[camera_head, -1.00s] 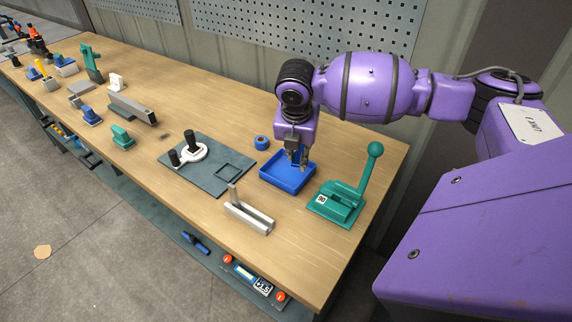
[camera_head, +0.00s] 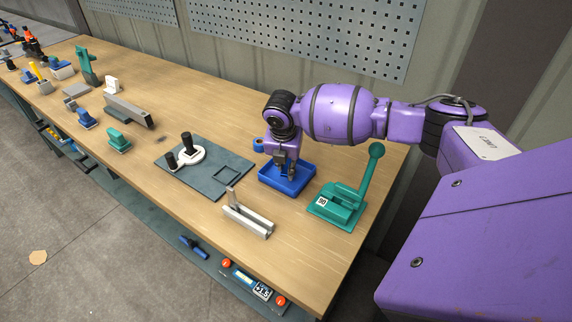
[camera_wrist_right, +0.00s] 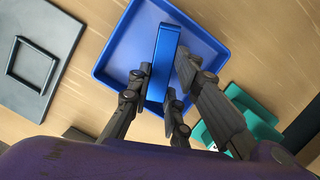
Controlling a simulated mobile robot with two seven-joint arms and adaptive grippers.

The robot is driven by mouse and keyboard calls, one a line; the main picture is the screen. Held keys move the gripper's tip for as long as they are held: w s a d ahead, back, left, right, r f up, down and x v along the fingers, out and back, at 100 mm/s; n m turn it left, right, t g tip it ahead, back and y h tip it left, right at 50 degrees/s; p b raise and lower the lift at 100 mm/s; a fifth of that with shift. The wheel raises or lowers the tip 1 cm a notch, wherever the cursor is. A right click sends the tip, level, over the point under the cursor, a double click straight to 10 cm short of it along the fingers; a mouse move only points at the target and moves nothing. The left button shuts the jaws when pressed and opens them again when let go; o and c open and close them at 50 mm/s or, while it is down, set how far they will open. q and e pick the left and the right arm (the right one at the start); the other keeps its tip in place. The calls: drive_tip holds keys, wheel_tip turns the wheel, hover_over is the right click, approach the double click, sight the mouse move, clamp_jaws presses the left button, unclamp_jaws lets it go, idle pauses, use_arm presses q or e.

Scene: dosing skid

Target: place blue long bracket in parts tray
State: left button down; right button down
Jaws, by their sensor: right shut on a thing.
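The blue long bracket (camera_wrist_right: 165,58) is between the fingers of my right gripper (camera_wrist_right: 164,92), which is shut on it. In the head view my right gripper (camera_head: 284,172) points down over the blue parts tray (camera_head: 300,186). The tray also shows in the wrist view (camera_wrist_right: 117,48), with the bracket over its inside. Whether the bracket touches the tray floor I cannot tell. In the head view the fingers mostly hide the bracket. My left gripper is not in view.
A green toggle clamp (camera_head: 335,205) stands just right of the tray. A grey metal bracket (camera_head: 247,216) lies in front, and a dark plate (camera_head: 200,178) with a white-and-black part is at left. A blue tape roll (camera_head: 258,145) sits behind the tray.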

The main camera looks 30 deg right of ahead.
drive_tip(key=shift+f, duration=0.1)
drive_tip(key=c, duration=1.6)
unclamp_jaws()
drive_tip(key=shift+a+r, duration=0.1)
drive_tip(key=shift+r, duration=0.4)
drive_tip(key=v, duration=1.1)
drive_tip(key=shift+s+a+r+p, duration=0.1)
drive_tip(key=shift+s+p, duration=0.05)
drive_tip(key=shift+p, duration=0.25)
